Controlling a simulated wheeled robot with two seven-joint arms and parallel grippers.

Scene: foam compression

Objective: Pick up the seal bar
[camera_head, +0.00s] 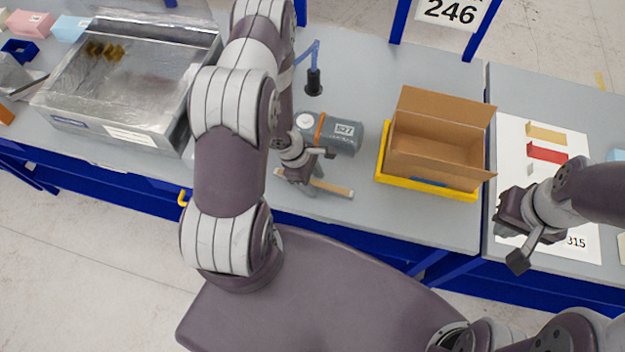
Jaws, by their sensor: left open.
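A thin tan bar (336,190), which looks like the seal bar, lies flat on the grey table near its front edge. My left gripper (308,186) is open and points down over the middle of the bar, hiding part of it. Whether the fingers touch the bar or straddle it cannot be made out. My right gripper (514,236) is over the white sheet at the right, apart from the bar; its finger gap is not clear.
A grey cylinder (345,136) marked 527 lies just behind my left gripper. An open cardboard box (425,158) stands on a yellow tray (468,197) to the right. A metal machine (70,100) stands at left. A white sheet (590,240) carries coloured strips.

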